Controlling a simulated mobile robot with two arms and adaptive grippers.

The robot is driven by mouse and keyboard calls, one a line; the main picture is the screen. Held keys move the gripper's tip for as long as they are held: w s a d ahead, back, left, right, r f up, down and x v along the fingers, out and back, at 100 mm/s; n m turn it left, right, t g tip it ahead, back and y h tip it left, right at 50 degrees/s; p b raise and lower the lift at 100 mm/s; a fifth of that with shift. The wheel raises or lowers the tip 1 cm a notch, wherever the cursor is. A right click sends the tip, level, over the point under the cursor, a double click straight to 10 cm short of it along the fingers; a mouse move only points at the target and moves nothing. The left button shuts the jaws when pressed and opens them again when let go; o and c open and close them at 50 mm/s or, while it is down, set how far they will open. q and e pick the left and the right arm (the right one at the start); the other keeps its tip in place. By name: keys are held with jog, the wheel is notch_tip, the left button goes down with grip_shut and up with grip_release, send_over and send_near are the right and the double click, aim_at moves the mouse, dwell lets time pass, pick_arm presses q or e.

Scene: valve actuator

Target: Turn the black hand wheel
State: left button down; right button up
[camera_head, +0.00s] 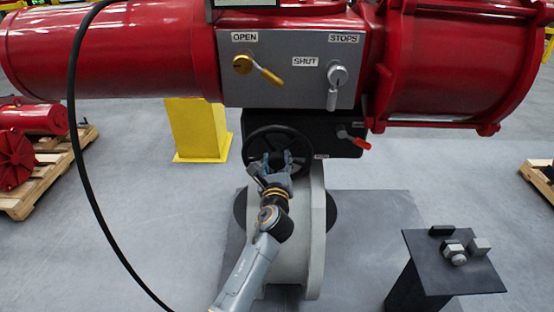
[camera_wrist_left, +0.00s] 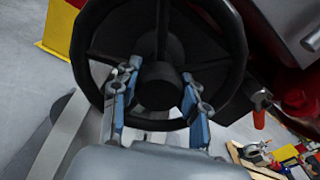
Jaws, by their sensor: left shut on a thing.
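The black hand wheel (camera_head: 278,129) is upright on the front of the valve actuator, below the grey lever panel. It also fills the upper middle of the left wrist view, with its round hub (camera_wrist_left: 158,86) between the fingers. My left gripper (camera_head: 277,161) reaches up to the wheel from below. Its blue-grey fingers are shut around the hub, one on each side, inside the rim. My right gripper is in neither view.
The grey panel (camera_head: 290,86) above carries a yellow lever (camera_head: 259,68) and a silver lever (camera_head: 335,85). A small orange-red lever (camera_head: 353,140) is right of the wheel. A black cable (camera_head: 76,130) hangs at the left. A dark stand (camera_head: 440,272) is at lower right.

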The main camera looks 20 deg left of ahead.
pick_arm(q)
jog(key=shift+n, duration=0.9)
jog(key=c, duration=0.7)
grip_release()
jog(key=v, duration=1.2)
